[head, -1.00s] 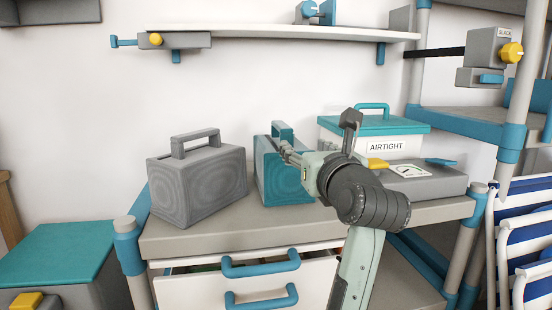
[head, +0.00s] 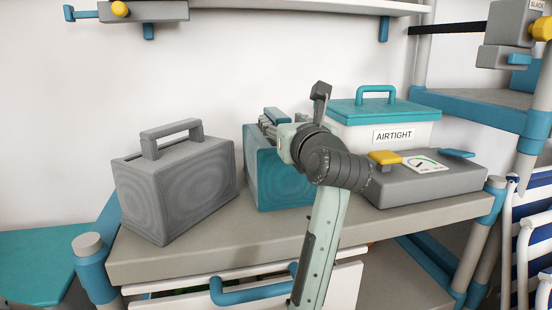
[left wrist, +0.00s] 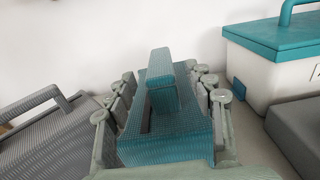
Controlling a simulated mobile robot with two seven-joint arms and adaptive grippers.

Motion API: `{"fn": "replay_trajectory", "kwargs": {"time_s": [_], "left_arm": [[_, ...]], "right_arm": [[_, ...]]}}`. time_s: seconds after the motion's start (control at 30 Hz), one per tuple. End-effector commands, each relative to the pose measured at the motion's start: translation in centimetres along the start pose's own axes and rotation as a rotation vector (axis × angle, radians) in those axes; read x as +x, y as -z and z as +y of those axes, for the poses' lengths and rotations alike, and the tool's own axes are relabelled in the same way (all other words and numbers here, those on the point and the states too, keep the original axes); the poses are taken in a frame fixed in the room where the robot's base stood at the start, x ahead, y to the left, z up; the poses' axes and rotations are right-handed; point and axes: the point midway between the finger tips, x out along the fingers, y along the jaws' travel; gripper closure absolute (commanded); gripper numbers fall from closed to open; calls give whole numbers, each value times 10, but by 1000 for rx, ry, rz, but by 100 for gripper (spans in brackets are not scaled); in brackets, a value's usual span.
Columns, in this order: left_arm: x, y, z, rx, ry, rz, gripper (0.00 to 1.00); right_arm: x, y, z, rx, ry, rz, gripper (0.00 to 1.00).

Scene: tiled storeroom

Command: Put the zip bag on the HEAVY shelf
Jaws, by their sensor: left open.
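A teal handled case (head: 280,180), possibly the zip bag, stands upright on the grey workbench (head: 230,240). A similar grey handled case (head: 180,190) stands left of it. I cannot tell for certain which is the zip bag. My left gripper (head: 272,125) is open at the top of the teal case. In the left wrist view its fingers (left wrist: 165,95) lie on either side of the teal case's top and handle (left wrist: 163,80). My arm hides part of the teal case in the head view. No HEAVY label is readable. My right gripper is out of view.
A white AIRTIGHT box (head: 385,133) with a teal lid and a grey gauge unit (head: 430,180) stand to the right. A wall shelf (head: 290,8) runs above. A partly open drawer (head: 340,285) is below the bench top. Shelving (head: 485,108) stands at right.

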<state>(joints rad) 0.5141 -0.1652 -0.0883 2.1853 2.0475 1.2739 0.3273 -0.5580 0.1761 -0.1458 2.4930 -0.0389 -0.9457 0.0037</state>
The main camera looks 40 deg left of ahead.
Motion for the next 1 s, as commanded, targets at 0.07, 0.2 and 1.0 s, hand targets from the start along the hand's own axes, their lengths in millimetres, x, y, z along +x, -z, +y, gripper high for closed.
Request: {"fn": "replay_trajectory", "kwargs": {"time_s": [0.07,0.2,1.0], "left_arm": [[13,0,0,5,-2,-2,47],[33,1,0,3,-1,-3,47],[43,2,-1,1,0,0,100]], "right_arm": [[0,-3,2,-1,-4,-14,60],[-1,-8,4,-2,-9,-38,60],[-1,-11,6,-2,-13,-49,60]]}}
